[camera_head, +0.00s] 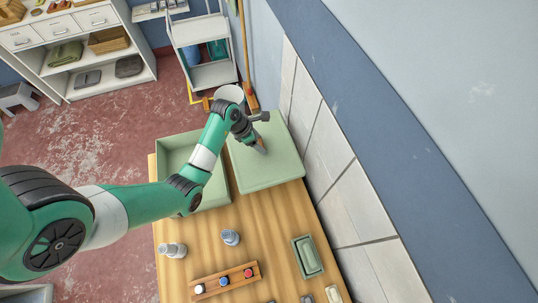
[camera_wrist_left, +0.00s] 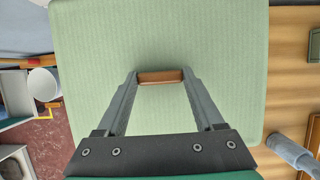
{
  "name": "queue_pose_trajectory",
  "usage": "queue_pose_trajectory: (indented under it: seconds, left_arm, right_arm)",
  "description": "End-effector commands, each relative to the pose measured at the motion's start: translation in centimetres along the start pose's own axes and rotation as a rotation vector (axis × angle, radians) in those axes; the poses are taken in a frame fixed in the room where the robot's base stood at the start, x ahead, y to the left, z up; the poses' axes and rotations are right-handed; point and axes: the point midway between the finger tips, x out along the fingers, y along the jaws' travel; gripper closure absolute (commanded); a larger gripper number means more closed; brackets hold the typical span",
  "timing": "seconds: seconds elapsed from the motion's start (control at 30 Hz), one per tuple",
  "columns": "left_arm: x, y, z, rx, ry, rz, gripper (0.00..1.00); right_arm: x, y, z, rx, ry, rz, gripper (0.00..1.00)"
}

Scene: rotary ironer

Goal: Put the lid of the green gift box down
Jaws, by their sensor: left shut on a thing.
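The pale green lid (camera_head: 275,172) of the gift box is to the right of the open green box (camera_head: 212,190) in the head view. My left gripper (camera_head: 261,147) is over the lid's middle. In the left wrist view the fingers of the left gripper (camera_wrist_left: 162,78) are shut on the brown handle (camera_wrist_left: 162,76) of the lid (camera_wrist_left: 162,35), one finger at each end. The lid looks about flat; I cannot tell whether it touches the table. My arm hides part of the box. My right gripper is not in view.
The wooden table (camera_head: 200,240) carries a grey-white bottle (camera_head: 172,250), a blue-grey jar (camera_head: 230,237), a wooden rack (camera_head: 224,281) with small coloured-topped items and a small green tray (camera_head: 307,257). A tiled wall (camera_head: 325,150) stands close to the lid's right. A white bucket (camera_head: 230,93) is behind.

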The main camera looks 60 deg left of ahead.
Motion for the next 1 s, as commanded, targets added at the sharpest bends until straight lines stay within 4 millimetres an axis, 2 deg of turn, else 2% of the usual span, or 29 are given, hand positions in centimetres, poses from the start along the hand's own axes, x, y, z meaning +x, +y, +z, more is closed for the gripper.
queue_pose_trajectory:
  seconds: [0.13,0.37,0.57,0.97,1.0]
  left_arm:
    - [2.9,-0.1,-1.3,-0.001,0.004,-0.004,0.93]
    - [4.2,-0.1,-1.7,0.0,0.001,-0.002,0.93]
    - [7.2,-0.1,-3.0,0.0,0.002,-0.003,0.93]
    - [7.9,-0.1,-3.3,0.001,0.0,-0.001,0.93]
    - [7.8,-0.1,-3.2,0.001,0.0,-0.001,0.25]
  right_arm:
    - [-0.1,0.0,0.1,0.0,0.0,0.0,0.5]
    - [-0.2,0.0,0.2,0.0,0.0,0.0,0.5]
    - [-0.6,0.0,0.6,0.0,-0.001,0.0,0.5]
    - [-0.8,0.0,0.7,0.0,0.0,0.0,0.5]
    - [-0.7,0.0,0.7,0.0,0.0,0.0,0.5]
